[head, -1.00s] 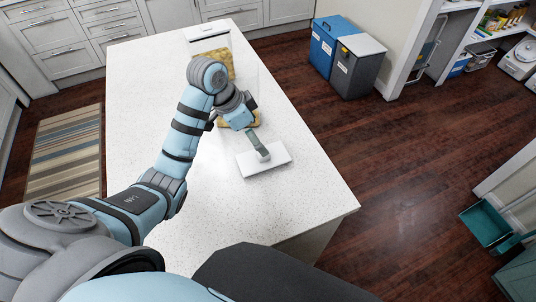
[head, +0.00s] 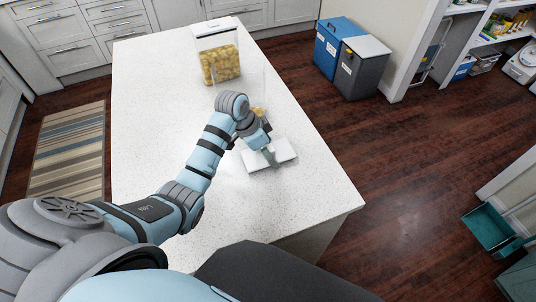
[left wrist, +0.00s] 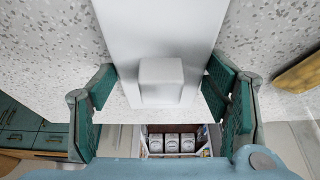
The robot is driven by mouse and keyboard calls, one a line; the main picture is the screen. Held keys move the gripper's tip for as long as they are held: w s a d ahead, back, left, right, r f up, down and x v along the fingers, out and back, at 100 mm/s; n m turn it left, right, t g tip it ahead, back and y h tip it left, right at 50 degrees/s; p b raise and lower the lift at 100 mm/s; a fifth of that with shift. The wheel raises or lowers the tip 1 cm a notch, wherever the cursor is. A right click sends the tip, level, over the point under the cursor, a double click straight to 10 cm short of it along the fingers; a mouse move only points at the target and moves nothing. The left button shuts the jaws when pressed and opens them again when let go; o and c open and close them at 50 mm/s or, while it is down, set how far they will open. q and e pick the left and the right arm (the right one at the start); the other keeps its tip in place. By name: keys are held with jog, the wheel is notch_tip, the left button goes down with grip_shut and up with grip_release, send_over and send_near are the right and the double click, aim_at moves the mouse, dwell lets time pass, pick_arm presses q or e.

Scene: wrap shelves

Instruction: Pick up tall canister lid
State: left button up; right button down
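A flat white rectangular lid (head: 283,150) lies on the speckled white counter. In the left wrist view the lid (left wrist: 160,25) spans the middle of the picture, with a small square knob (left wrist: 161,80) on it. My left gripper (head: 268,155) is down over the lid, hiding part of it in the head view. In the wrist view its teal fingers (left wrist: 160,92) are open, one on each side of the knob, with visible gaps. A clear canister with yellow contents (head: 220,64) stands farther back. My right gripper is not in view.
Beyond my left wrist is another clear container with yellow contents (head: 258,111), mostly hidden by the arm. The counter (head: 165,110) is bare to the left, and its right edge lies near the lid. Blue and grey bins (head: 350,60) stand on the floor.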

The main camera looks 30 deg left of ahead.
pick_arm(q)
jog(key=c, duration=0.5)
jog(key=shift+r, duration=0.1)
